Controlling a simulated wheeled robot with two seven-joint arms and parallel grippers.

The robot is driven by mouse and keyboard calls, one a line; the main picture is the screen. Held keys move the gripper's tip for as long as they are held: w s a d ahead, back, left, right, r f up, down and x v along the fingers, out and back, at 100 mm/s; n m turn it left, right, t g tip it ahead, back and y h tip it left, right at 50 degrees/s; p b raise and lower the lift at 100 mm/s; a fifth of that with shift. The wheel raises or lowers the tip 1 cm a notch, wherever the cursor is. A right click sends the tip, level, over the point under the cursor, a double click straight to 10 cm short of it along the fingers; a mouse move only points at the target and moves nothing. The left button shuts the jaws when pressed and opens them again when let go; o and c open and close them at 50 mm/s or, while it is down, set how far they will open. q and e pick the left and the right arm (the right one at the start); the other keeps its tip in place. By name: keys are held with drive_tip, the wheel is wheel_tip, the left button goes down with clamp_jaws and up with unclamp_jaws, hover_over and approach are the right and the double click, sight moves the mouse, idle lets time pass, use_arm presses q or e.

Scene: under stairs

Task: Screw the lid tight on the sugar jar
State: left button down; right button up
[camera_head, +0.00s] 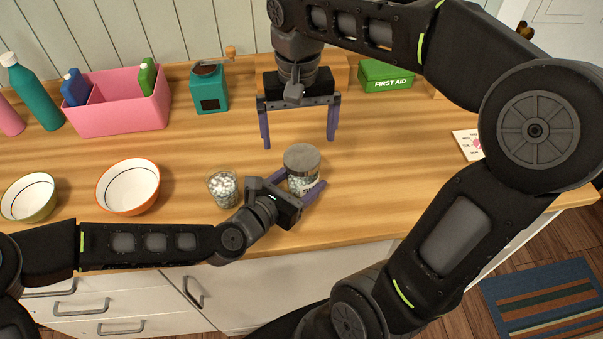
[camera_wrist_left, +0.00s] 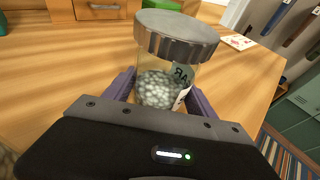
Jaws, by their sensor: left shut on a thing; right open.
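The sugar jar (camera_head: 299,183) is clear glass with white lumps inside and stands on the wooden counter. A grey metal lid (camera_head: 301,158) sits on top of it; how tight it is cannot be told. My left gripper (camera_head: 302,194) is shut on the jar's body from the front, with a purple finger on either side. In the left wrist view the jar (camera_wrist_left: 158,88) shows part of a label, and its lid (camera_wrist_left: 177,35) covers the mouth. My right gripper (camera_head: 298,135) is open and empty, fingers pointing down, above and behind the lid.
An open glass of white lumps (camera_head: 222,189) stands just left of my left gripper. Two bowls, an orange-rimmed one (camera_head: 128,187) and a green one (camera_head: 29,197), are farther left. A pink caddy (camera_head: 122,112), teal grinder (camera_head: 209,88) and green first aid box (camera_head: 386,76) line the back.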

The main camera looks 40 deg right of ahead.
use_arm(q)
drive_tip(key=shift+a+f, duration=0.1)
drive_tip(key=shift+f, duration=0.05)
use_arm(e)
drive_tip(key=shift+r, duration=0.25)
use_arm(q)
drive_tip(key=shift+c, duration=1.1)
unclamp_jaws()
drive_tip(key=v, duration=1.2)
